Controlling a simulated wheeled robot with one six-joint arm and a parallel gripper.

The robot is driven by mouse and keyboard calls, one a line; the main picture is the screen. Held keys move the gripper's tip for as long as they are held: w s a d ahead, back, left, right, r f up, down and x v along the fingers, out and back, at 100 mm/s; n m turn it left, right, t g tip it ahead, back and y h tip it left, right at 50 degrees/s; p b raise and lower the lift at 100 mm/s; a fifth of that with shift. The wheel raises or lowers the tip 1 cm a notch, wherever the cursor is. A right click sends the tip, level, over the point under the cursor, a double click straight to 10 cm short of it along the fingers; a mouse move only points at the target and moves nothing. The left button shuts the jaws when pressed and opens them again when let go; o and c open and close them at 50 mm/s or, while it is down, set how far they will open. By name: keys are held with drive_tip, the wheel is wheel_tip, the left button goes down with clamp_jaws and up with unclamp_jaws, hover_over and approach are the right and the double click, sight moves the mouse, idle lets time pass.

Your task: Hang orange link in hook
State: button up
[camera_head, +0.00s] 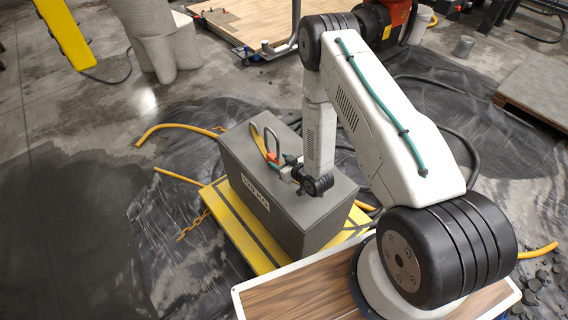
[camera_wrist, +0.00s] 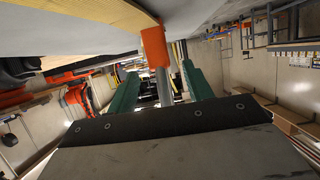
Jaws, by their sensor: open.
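A dark grey block (camera_head: 285,190) with a white label stands on a yellow pallet (camera_head: 240,229). I cannot tell whether this is the orange link. My gripper (camera_head: 288,160) is low over the block's top, beside the orange piece. In the wrist view, my gripper (camera_wrist: 160,72) has its green fingers apart, with a grey rod (camera_wrist: 164,88) and an orange sleeve (camera_wrist: 154,46) between or just beyond them. No separate hook can be made out.
Orange chain (camera_head: 192,225) and a yellow hose (camera_head: 178,128) lie on dark sheeting around the pallet. A wooden board (camera_head: 262,20) is at the back. Open floor lies to the left.

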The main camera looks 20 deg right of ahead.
sight(275, 157)
drive_tip(key=shift+x, duration=2)
clamp_jaws()
